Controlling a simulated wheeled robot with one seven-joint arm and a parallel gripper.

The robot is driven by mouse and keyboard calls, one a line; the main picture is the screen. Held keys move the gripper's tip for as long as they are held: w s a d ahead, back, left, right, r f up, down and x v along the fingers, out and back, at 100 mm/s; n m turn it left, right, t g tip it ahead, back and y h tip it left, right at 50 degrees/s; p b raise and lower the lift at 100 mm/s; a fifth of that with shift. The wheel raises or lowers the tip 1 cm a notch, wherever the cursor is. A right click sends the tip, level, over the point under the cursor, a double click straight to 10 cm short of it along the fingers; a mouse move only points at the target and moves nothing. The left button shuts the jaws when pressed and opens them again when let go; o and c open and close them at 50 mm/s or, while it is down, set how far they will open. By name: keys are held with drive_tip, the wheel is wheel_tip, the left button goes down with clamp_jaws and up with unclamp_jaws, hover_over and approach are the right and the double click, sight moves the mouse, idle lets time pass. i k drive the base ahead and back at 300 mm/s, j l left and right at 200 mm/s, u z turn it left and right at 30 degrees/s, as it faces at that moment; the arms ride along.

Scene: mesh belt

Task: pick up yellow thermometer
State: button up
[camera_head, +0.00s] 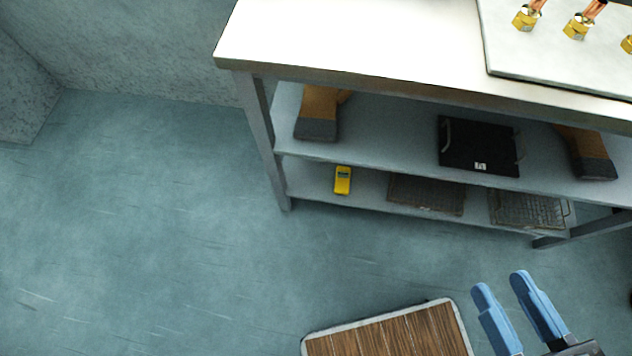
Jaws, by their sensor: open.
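The yellow thermometer (343,181) is a small yellow handheld device with a dark display. It lies on the bottom shelf of the metal table, near the left end and close to the front edge. My gripper (501,281) shows at the lower right with two blue fingers spread apart. It is open and empty, over the floor in front of the table, right of and nearer than the thermometer.
The metal table (350,45) has a middle shelf (380,125) above the thermometer, with boots (318,115) and a black case (478,146). Mesh trays (426,194) lie right of the thermometer. A wood-topped piece (390,335) is at bottom centre. The left floor is clear.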

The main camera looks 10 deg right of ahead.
sight(342, 182)
drive_tip(key=z, duration=1.55)
drive_tip(key=j+u, duration=0.1)
drive_tip(key=u, duration=1.9)
drive_tip(key=i+u, duration=0.45)
drive_tip(key=i+j, duration=0.05)
